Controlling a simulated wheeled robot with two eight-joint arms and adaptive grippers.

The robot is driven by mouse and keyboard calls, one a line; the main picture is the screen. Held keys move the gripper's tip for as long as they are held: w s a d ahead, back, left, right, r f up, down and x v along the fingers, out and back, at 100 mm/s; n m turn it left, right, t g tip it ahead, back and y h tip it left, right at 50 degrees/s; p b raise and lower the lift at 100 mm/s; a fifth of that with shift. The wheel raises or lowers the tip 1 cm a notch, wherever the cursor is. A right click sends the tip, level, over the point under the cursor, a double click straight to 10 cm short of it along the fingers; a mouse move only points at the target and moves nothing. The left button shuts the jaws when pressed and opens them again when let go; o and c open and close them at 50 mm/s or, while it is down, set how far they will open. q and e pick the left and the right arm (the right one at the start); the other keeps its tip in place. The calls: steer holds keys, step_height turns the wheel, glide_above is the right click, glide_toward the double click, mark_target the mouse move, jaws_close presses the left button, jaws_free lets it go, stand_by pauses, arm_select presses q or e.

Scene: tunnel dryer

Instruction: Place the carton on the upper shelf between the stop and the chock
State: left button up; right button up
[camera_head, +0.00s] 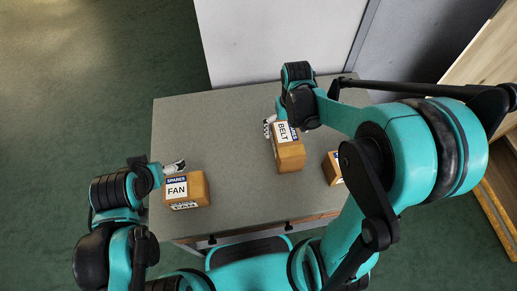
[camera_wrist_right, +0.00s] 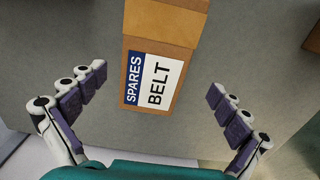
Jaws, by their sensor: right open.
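A brown carton labelled BELT (camera_head: 289,152) stands on the grey table in the middle; it also fills the upper middle of the right wrist view (camera_wrist_right: 160,80). My right gripper (camera_head: 270,127) is at its far side, mostly hidden by my arm. In the right wrist view the gripper (camera_wrist_right: 157,82) is open, with a gap between each finger and the carton. A FAN carton (camera_head: 188,192) stands at the left of the table. My left gripper (camera_head: 174,167) is at its far edge; its opening is unclear. A third carton (camera_head: 331,168) is partly hidden by my right arm. I cannot make out stop or chock.
The grey table top (camera_head: 225,130) is clear between the FAN and BELT cartons. A pale panel (camera_head: 275,40) rises behind the table. Light wooden boards (camera_head: 484,57) stand at the far right, partly behind my right arm; I cannot tell whether they belong to the shelf.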

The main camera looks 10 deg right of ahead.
mark_target(286, 137)
steer(key=shift+w+a+f, duration=0.1)
steer(key=shift+f, duration=0.4)
steer(key=shift+d+f+b, duration=0.2)
steer(key=shift+f+b, duration=0.45)
steer(key=shift+f, duration=0.6)
steer(key=f, duration=0.1)
steer(key=f+b, duration=0.1)
steer(key=f, duration=0.1)
steer(key=f+b, duration=0.1)
steer(key=shift+s+d+f, duration=0.25)
steer(key=shift+d+f, duration=0.05)
steer(key=shift+f, duration=0.1)
steer(key=shift+r, duration=0.1)
steer(key=c, duration=2)
